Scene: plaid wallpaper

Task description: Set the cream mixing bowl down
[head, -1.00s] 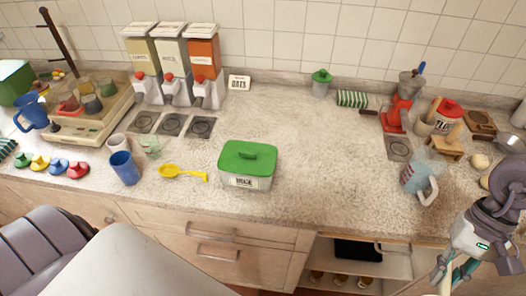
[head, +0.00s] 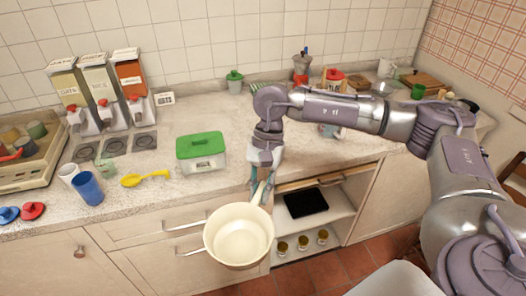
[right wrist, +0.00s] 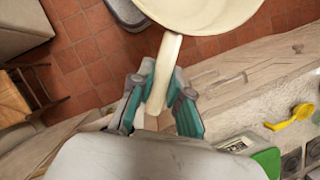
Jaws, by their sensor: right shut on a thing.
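The cream mixing bowl (head: 239,236) has a long handle and hangs in the air in front of the counter's drawers, with its open top facing up and no contents visible. My right gripper (head: 262,187) is shut on the bowl's handle, at the counter's front edge. In the right wrist view the gripper's teal fingers (right wrist: 161,98) clasp the handle from both sides, and the bowl (right wrist: 200,12) is partly cut off at the top. My left gripper is not in view.
The counter (head: 120,200) holds a green-lidded container (head: 201,153), a yellow spoon (head: 145,178) and a blue cup (head: 88,188) near its front. Dispensers (head: 100,95) stand behind. An open shelf (head: 312,225) holds a black item (head: 306,204) and small jars. Red floor tiles lie below.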

